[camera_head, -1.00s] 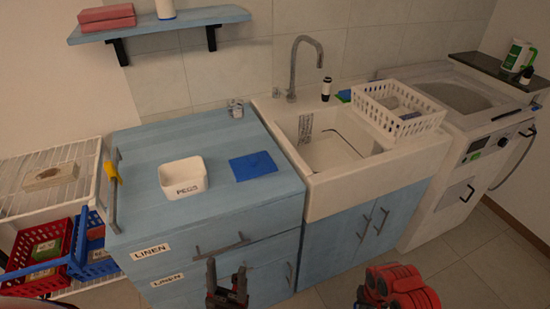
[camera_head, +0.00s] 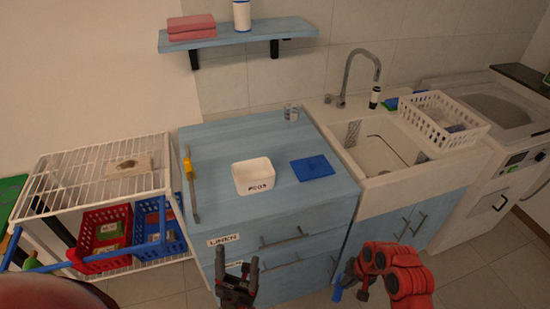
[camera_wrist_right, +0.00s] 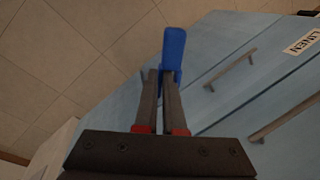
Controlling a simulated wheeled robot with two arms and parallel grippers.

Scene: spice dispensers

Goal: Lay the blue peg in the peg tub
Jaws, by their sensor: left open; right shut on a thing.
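The peg tub (camera_head: 253,177) is a small white open box lettered PEGS on the blue cabinet top; its inside looks empty. My right gripper (camera_head: 344,283) is low in front of the cabinet, below and to the right of the tub. It is shut on the blue peg (camera_head: 337,294). In the right wrist view the blue peg (camera_wrist_right: 173,50) sticks out beyond the fingertips (camera_wrist_right: 163,85). My left gripper (camera_head: 240,275) is open and empty in front of the cabinet drawers, below the tub.
A blue cloth (camera_head: 312,167) lies right of the tub. A sink (camera_head: 378,155) with a white basket (camera_head: 432,122) is further right. A wire rack (camera_head: 95,175) with red and blue baskets stands left. A shelf (camera_head: 240,36) hangs above.

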